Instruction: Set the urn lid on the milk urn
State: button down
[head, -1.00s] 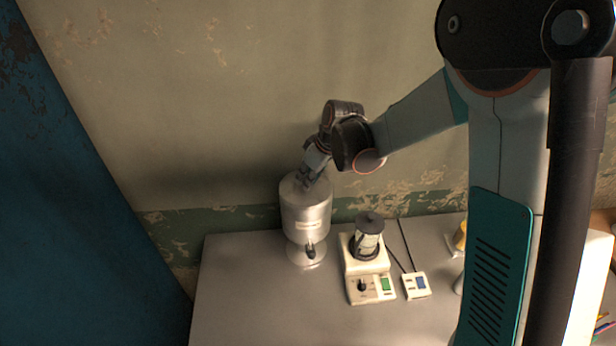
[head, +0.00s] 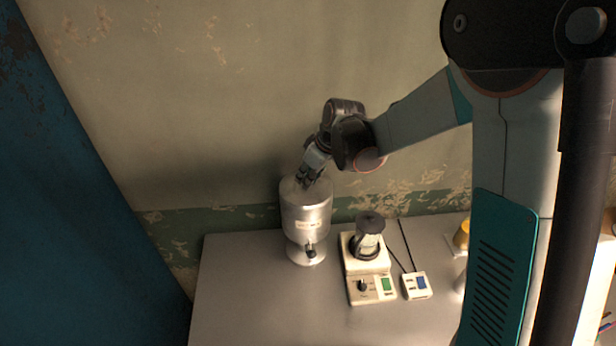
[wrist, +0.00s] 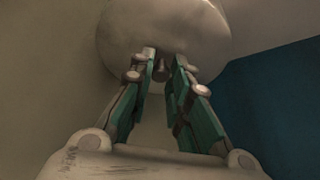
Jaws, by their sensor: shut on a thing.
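The milk urn (head: 306,222) is a silvery metal cylinder with a label and a dark tap, standing upright on a round foot at the table's back left. My gripper (head: 306,182) is at its top, pointing down. In the wrist view, the urn lid (wrist: 190,30) is a pale round disc with a small knob (wrist: 161,70). My gripper's fingertips (wrist: 163,62) are on either side of the knob, closed on it. In the head view the lid's edge blends with the urn's top, so I cannot tell whether it is fully seated.
A cream hotplate device (head: 368,285) with a dark-topped glass vessel (head: 368,240) stands right of the urn. A small cabled meter (head: 416,286) sits beside it. A yellow item (head: 461,235) is farther right. The grey table (head: 260,310) is clear in front. The wall is close behind.

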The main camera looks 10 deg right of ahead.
dwell(0.4)
jog(key=c, duration=1.4)
grip_release()
jog(key=shift+c, duration=0.2)
jog(key=shift+o, duration=0.4)
jog(key=o, duration=0.4)
jog(key=shift+r+p, duration=1.4)
jog(key=shift+r, duration=1.6)
